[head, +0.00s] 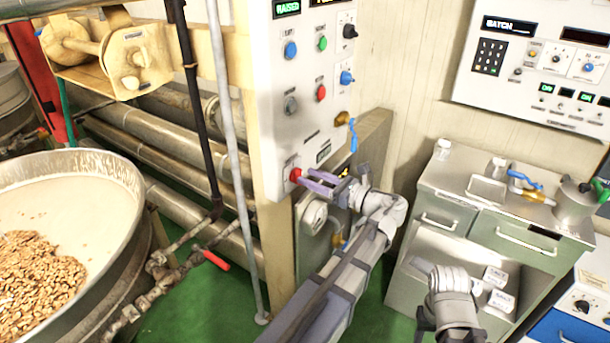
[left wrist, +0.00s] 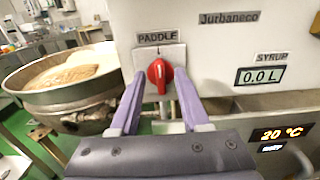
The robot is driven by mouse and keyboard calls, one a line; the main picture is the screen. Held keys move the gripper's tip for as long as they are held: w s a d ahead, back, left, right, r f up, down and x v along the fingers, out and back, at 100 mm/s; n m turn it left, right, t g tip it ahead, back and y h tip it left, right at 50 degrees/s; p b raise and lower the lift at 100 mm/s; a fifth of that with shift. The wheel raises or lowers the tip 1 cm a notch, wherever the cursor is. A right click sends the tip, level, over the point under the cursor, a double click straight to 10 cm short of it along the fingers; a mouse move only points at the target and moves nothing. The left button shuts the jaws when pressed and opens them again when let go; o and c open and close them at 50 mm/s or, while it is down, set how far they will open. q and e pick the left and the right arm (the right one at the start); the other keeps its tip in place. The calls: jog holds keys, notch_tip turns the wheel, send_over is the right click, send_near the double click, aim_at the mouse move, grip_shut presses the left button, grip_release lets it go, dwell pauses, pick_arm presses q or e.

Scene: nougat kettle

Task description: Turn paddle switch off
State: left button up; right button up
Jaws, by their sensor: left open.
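The paddle switch is a red rotary knob (left wrist: 160,76) on a pale plate labelled PADDLE. In the left wrist view its grip stands about upright. In the head view the red knob (head: 295,174) is low on the white control panel (head: 285,120). My left gripper (head: 308,180) is open, its purple fingers pointing at the knob. In the left wrist view the fingers of the left gripper (left wrist: 160,88) lie either side of the knob, with gaps showing. Contact is not visible.
Other knobs and buttons, including a blue one (head: 290,50), sit above on the panel. A blue-handled valve (head: 352,135) is at its right edge. A large kettle (head: 130,180) with nuts stands left, beside pipes. A grey cabinet (head: 440,205) stands right.

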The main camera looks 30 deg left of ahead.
pick_arm(q)
jog(key=shift+w+a, duration=0.1)
jog(key=shift+a, duration=1.25)
grip_shut()
